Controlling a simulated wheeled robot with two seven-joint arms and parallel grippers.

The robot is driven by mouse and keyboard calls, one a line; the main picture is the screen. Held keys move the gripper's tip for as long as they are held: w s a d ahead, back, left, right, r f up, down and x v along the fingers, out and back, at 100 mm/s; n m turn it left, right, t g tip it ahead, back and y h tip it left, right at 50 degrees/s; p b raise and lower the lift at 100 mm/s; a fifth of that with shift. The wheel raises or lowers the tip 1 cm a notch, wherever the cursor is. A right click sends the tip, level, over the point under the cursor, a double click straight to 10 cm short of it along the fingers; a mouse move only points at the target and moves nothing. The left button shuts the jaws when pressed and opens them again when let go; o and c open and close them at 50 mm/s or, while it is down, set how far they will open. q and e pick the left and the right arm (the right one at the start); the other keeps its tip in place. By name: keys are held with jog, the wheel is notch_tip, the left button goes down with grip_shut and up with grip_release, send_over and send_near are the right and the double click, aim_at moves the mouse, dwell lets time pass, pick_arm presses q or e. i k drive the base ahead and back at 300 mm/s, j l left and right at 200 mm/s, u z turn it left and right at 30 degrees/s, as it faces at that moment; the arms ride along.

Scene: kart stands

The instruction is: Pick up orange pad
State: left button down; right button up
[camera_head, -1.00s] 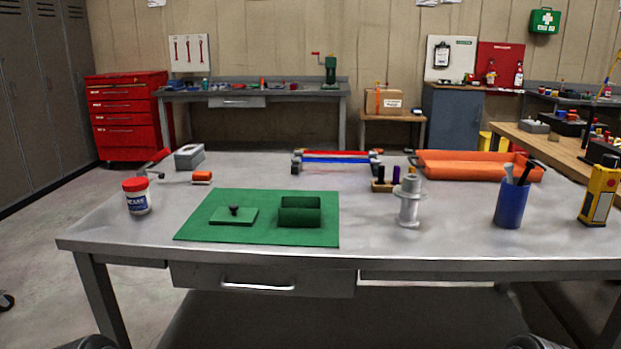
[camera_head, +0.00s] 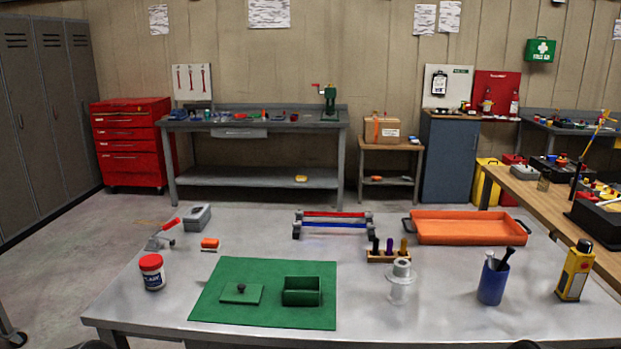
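The small orange pad (camera_head: 209,243) lies on the left part of the grey metal table (camera_head: 430,318), behind the green mat (camera_head: 205,307). It looks like a small block with a thin dark edge below it. It stands apart from the things around it. Neither of my grippers shows in the head view. Only dark slivers at the bottom edge show, too little to make out.
A lidless green box (camera_head: 302,291) sits on the mat. An orange tray (camera_head: 470,227) and blue cup (camera_head: 492,282) stand right.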

aim_at(208, 246)
jog(key=u, duration=1.95)
jog(key=i+u, duration=0.3)
jog(key=i, duration=0.45)
jog(key=i+l+u, duration=0.15)
jog(key=i+u, duration=0.15)
jog(key=i, duration=0.4)
jog(key=i+z, duration=0.1)
jog(key=i, duration=0.4)
jog(key=i+j+z, duration=0.1)
jog(key=i, duration=0.35)
jog(key=i+j+z, duration=0.1)
jog(key=i, duration=0.4)
jog(key=i+l+z, duration=0.15)
jog(key=i+z, duration=0.25)
jog(key=i+l+z, duration=0.1)
jog(key=i+z, duration=0.15)
jog(key=z, duration=0.15)
jog(key=i+z, duration=0.35)
jog(key=i+j+z, duration=0.2)
jog(key=i+z, duration=0.55)
jog(key=i, duration=0.7)
jog(key=z, duration=0.75)
